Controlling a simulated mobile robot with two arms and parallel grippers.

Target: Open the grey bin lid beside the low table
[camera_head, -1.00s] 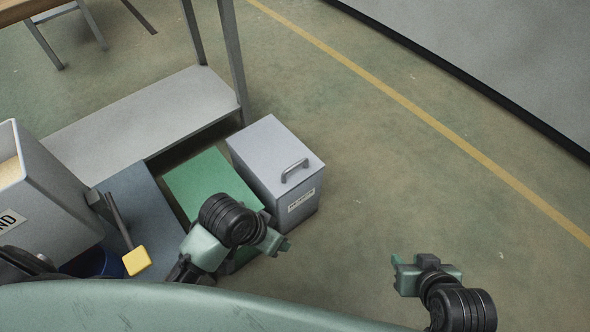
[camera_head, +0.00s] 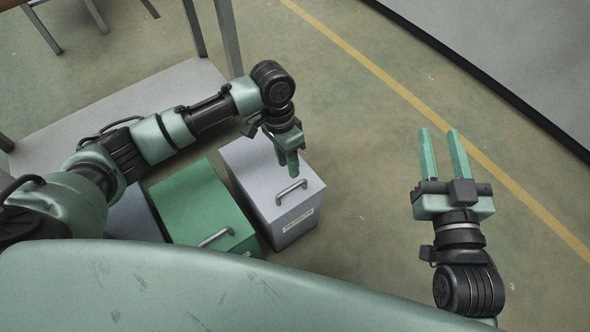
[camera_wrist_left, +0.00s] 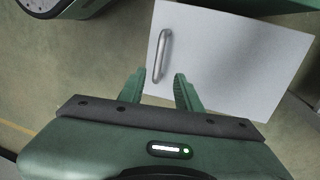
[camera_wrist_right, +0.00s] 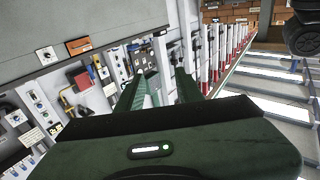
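The grey bin (camera_head: 262,188) stands on the floor with its lid closed and a label on its front. A metal bar handle (camera_head: 291,191) sits on the lid near the front edge; it also shows in the left wrist view (camera_wrist_left: 162,55). My left gripper (camera_head: 292,172) points down over the lid, close behind the handle. In the left wrist view its fingers (camera_wrist_left: 160,92) are apart with nothing between them, and the handle lies just beyond the fingertips, not gripped. My right gripper (camera_head: 443,133) is open and empty, over the floor to the right of the bin.
A green bin (camera_head: 190,203) with its own handle stands directly left of the grey one, and a blue bin (camera_head: 135,218) is further left. A grey low shelf (camera_head: 60,140) and table legs are behind. Floor right of the grey bin is clear.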

